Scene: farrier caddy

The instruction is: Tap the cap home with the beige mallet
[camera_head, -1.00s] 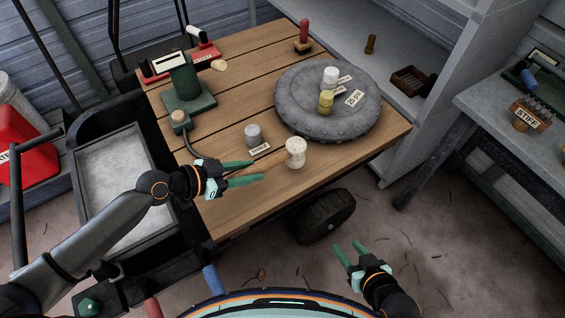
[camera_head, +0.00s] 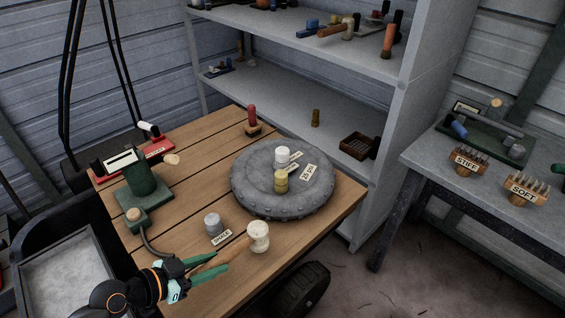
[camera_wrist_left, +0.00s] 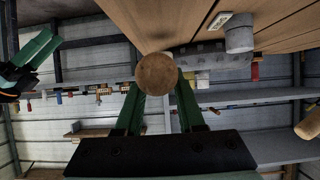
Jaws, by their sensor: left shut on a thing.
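The beige mallet has a pale head (camera_head: 258,236) and a wooden handle (camera_head: 232,251). My left gripper (camera_head: 221,262) is shut on the handle near the table's front edge. In the left wrist view the round handle end (camera_wrist_left: 156,73) sits between the green fingers. A white cylinder (camera_head: 282,155) and a yellow cylinder (camera_head: 281,181) stand on the round grey pad (camera_head: 250,190), behind the mallet head. I cannot tell which piece is the cap. My right gripper (camera_wrist_left: 38,48) shows only in the left wrist view, with its fingers apart and empty.
A grey cylinder (camera_head: 212,224) and a label (camera_head: 221,238) are left of the mallet head. A green stand (camera_head: 143,185) and a red-handled tool (camera_head: 252,118) are on the wooden table (camera_head: 190,150). A shelf (camera_head: 330,110) stands behind; a bench (camera_head: 440,170) with brushes is at right.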

